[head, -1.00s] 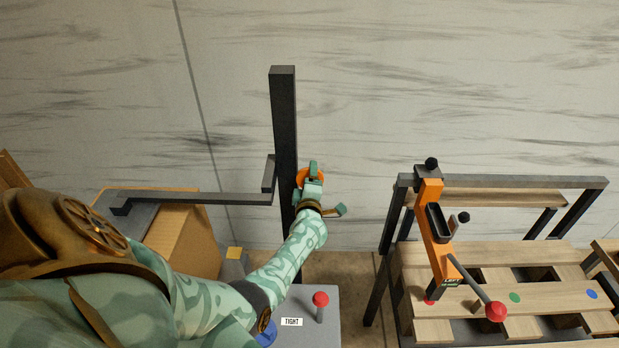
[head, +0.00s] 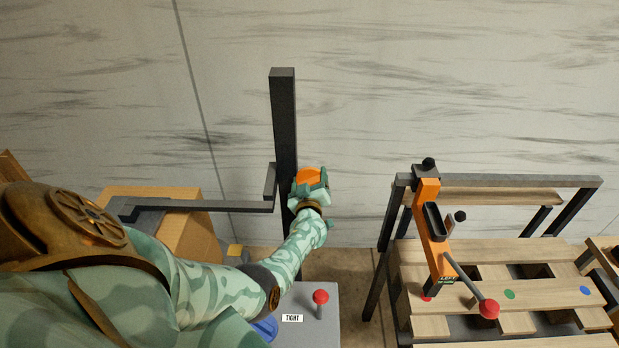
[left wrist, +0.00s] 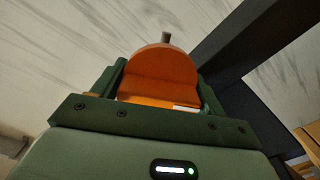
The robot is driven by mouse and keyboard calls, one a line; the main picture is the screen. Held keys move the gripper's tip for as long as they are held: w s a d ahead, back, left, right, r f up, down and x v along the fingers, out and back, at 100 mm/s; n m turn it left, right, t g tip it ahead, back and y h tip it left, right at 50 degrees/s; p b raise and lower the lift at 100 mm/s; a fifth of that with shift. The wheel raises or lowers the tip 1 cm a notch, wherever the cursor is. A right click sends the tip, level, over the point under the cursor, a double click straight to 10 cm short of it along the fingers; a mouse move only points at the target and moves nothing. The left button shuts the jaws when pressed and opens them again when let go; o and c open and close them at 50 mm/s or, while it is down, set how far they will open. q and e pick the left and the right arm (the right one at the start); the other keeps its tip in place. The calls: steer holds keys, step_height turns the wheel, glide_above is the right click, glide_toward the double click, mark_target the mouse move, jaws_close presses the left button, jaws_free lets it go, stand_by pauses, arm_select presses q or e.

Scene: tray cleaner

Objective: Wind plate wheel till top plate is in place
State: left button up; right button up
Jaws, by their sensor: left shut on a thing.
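The orange plate wheel (head: 309,175) is on the dark upright post (head: 284,120). My left gripper (head: 311,183) is at the wheel and shut on it. In the left wrist view the orange wheel (left wrist: 160,75) sits between the two green fingers, with a short grey pin above it. A dark horizontal arm (head: 200,205) runs left from the post toward a dark plate above a cardboard box; this may be the top plate, but I cannot tell. My right gripper is not in view.
A grey base with a red-knobbed lever (head: 320,297) and a "TIGHT" label (head: 292,318) stands below. A wooden slatted bench (head: 480,270) with an orange tool (head: 432,235) is at the right. A cardboard box (head: 185,225) is at the left.

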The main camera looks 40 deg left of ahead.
arm_select(q)
steer(key=shift+d+f+m, duration=0.1)
steer(key=shift+m, duration=0.7)
steer(key=o, duration=0.9)
steer(key=shift+s+d+p, duration=0.2)
steer(key=shift+s+p, duration=0.1)
steer(key=p+v, duration=0.2)
steer(key=v, duration=0.4)
steer(key=shift+s+d, duration=0.25)
steer(key=shift+s, duration=0.05)
